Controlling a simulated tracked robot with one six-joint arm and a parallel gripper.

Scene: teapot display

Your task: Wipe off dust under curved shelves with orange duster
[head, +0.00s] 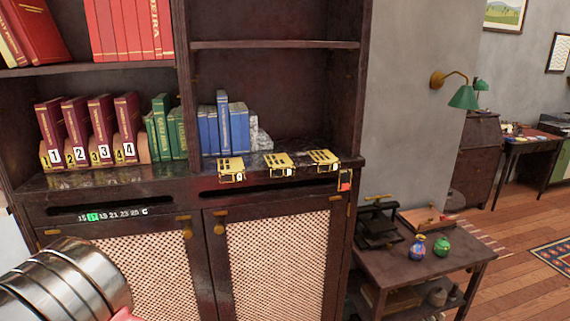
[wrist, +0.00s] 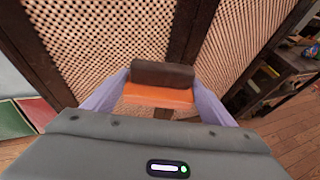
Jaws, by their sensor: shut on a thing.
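The orange duster (wrist: 158,97) shows in the wrist view, with a dark brown block along its far side. My gripper (wrist: 162,84) is shut on it, one pale lavender finger at each side. The duster is in front of the cabinet's lattice doors; I cannot tell whether it touches them. The head view does not show the duster or my fingers. I see no curved shelves and no dust that I can make out in either view.
A dark bookcase (head: 272,45) holds red, green and blue books above two lattice-front doors (head: 278,262). Gold pieces (head: 278,163) lie on its ledge. A low side table (head: 410,268) with two small vases stands to the right. Wooden floor (head: 525,285) is open at far right.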

